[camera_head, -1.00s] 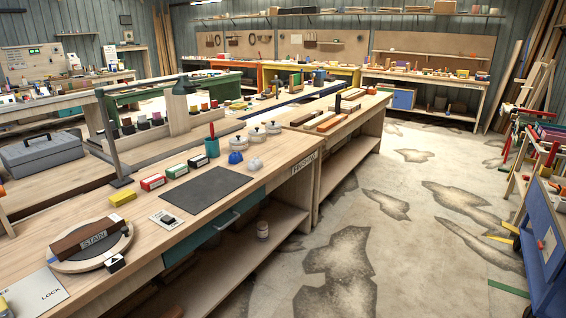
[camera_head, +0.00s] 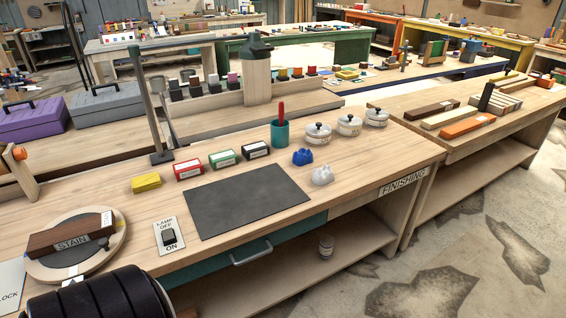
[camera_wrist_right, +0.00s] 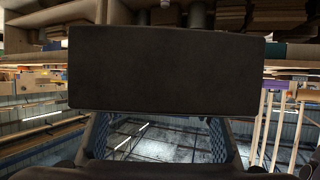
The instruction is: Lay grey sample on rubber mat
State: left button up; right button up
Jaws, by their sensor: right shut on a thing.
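The rubber mat (camera_head: 246,200) is a flat dark grey sheet on the finishing bench in the head view. It lies bare. In the right wrist view, my right gripper (camera_wrist_right: 160,114) is shut on a dark rectangular block (camera_wrist_right: 167,67), held across its fingers. The block is in shadow, so I cannot tell for sure whether it is the grey sample. The gripper's place relative to the mat is not shown. A black rounded part of one of my arms fills the head view's bottom left. My left gripper is not in view.
Yellow, red, green and black boxes (camera_head: 188,170) line the mat's back edge. A teal cup (camera_head: 280,133), several white lidded pots (camera_head: 318,134), and a blue lump (camera_head: 302,157) and white lump (camera_head: 322,175) stand nearby. A lamp switch (camera_head: 169,237) and a STAIN turntable (camera_head: 68,245) lie left.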

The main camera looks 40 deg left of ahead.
aim_at(245, 196)
jog(key=i+u, duration=0.15)
jog(key=i, duration=0.25)
jog(key=i+l+u, duration=0.15)
jog(key=i, duration=0.25)
jog(key=i+l+u, duration=0.2)
jog(key=i, duration=0.2)
jog(key=i+u, duration=0.2)
jog(key=u, duration=0.25)
jog(key=i+u, duration=0.15)
jog(key=u, duration=0.3)
jog(key=i+l+u, duration=0.15)
jog(key=u, duration=0.3)
jog(key=i+l+u, duration=0.1)
jog(key=l+u, duration=0.15)
jog(key=u, duration=0.25)
